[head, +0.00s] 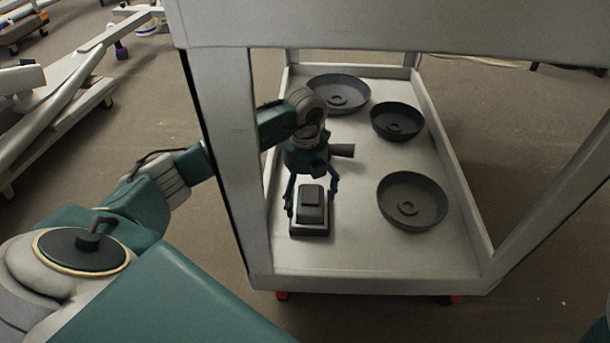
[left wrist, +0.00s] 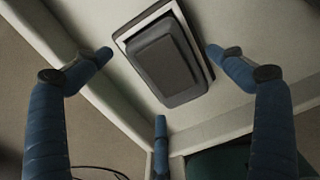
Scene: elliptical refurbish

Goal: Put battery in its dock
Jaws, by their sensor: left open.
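A dark block (head: 311,216) with a smaller raised part on top sits on the lower shelf of a light cart. It looks like the battery, but I cannot tell whether a dock is part of it. My left gripper (head: 312,192) is open above it, with blue fingers on either side. In the left wrist view the block (left wrist: 170,62) lies tilted between the spread fingers of the left gripper (left wrist: 159,54), with a light strip along its edge. The fingers appear apart from it. My right gripper is not in view.
The cart's lower shelf (head: 345,255) has a raised rim. Round dark dishes stand on it: one at the back (head: 338,92), one at middle right (head: 397,121) and one at front right (head: 412,200). The cart's upper deck (head: 400,25) and a front post (head: 228,150) are close to my left arm.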

